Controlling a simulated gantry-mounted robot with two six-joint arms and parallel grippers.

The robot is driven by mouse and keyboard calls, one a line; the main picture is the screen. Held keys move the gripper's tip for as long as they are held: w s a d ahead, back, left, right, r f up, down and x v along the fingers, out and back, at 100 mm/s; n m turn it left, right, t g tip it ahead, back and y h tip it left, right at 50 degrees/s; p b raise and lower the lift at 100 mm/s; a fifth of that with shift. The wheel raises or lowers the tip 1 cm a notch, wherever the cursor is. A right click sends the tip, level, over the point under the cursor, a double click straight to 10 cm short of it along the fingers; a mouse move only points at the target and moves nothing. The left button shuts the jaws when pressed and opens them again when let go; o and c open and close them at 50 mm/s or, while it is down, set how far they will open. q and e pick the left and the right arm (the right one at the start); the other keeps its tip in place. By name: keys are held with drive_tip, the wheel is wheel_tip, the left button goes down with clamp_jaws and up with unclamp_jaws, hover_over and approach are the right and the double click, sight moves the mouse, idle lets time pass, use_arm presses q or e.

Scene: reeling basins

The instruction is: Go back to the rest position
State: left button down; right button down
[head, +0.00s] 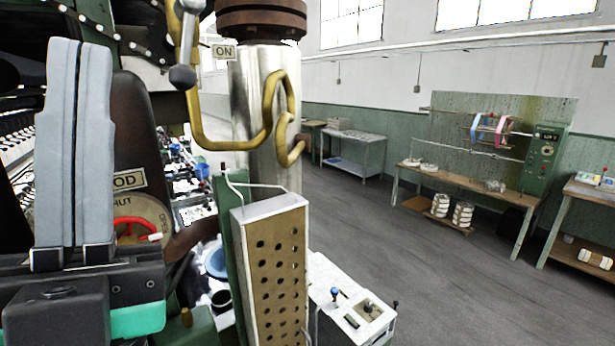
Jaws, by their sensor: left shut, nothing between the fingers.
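My left gripper (74,150) fills the left side of the head view, close to the camera. Its two long grey fingers point up and lie together along their length, with nothing between them. Behind the fingers is a dark brown machine housing, and the fingers hide part of it. My right gripper is not in the view.
A steel column (270,130) with yellow hooked pipes (205,110) stands just right of the gripper. A perforated box (272,265) and a red handwheel (137,229) are near. A white control panel (350,310) stands lower centre. Workbenches (460,180) line the far wall; the grey floor (400,265) between is clear.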

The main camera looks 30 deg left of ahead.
use_arm(q)
drive_tip(key=w+d+f+n+g+h, duration=0.4)
drive_tip(key=w+h, duration=0.4)
drive_tip(key=h, duration=0.4)
wheel_tip(320, 180, up, 27)
drive_tip(key=a+n+p, duration=0.1)
drive_tip(key=p, duration=2.6)
drive_tip(key=shift+w+f+p, duration=0.2)
drive_tip(key=shift+w+p, duration=0.1)
